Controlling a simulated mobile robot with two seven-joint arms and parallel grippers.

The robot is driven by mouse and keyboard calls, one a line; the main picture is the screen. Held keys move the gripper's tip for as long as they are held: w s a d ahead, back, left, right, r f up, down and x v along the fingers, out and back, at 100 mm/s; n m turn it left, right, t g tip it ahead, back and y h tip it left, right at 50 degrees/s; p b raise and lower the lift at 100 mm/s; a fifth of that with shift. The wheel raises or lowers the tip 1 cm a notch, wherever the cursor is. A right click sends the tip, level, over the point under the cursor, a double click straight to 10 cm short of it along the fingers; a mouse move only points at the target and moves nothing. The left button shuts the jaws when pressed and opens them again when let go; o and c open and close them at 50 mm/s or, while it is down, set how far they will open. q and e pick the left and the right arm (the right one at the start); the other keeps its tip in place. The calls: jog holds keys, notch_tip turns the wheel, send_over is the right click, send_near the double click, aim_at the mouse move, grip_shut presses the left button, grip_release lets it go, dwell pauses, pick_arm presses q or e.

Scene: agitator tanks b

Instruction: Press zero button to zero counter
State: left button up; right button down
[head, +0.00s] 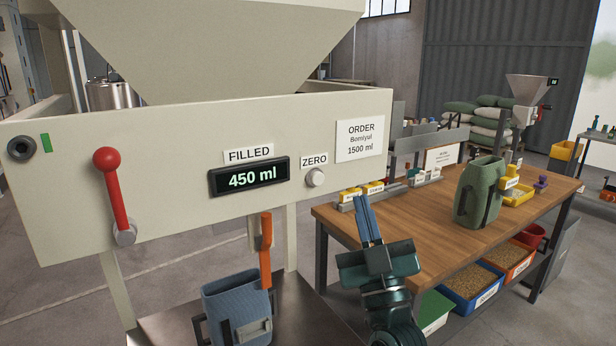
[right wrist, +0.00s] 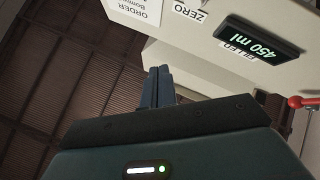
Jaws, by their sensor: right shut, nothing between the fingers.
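The ZERO button (head: 315,178) is a round pale knob on the cream machine panel (head: 200,170), under a ZERO label. To its left, the counter display (head: 249,177) reads 450 ml below a FILLED label. My right gripper (head: 366,215) is shut and empty, pointing up, below and to the right of the button and apart from it. In the right wrist view its fingertips (right wrist: 157,72) show below the ZERO label (right wrist: 189,12), and the display (right wrist: 261,46) is at the upper right; I cannot make out the button there. My left gripper is not in view.
A red-knobbed lever (head: 112,195) is on the panel's left. A blue container (head: 236,308) stands below the panel, near an orange handle (head: 265,250). A wooden table (head: 410,232) with a green jug (head: 480,190) stands at the right. An ORDER card (head: 360,139) reads 1500 ml.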

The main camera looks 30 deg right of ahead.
aim_at(317, 179)
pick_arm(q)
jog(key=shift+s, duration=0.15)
pick_arm(e)
jog(key=shift+s, duration=0.1)
pick_arm(q)
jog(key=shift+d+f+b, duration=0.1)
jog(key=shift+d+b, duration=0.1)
jog(key=shift+b, duration=0.3)
pick_arm(e)
jog(key=w, duration=0.9)
jog(key=shift+a, duration=0.35)
dwell(1.2)
jog(key=shift+w, duration=0.35)
jog(key=shift+w, duration=0.45)
dwell(0.7)
jog(key=shift+s, duration=0.15)
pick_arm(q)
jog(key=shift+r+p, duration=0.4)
pick_arm(e)
jog(key=shift+s, duration=0.75)
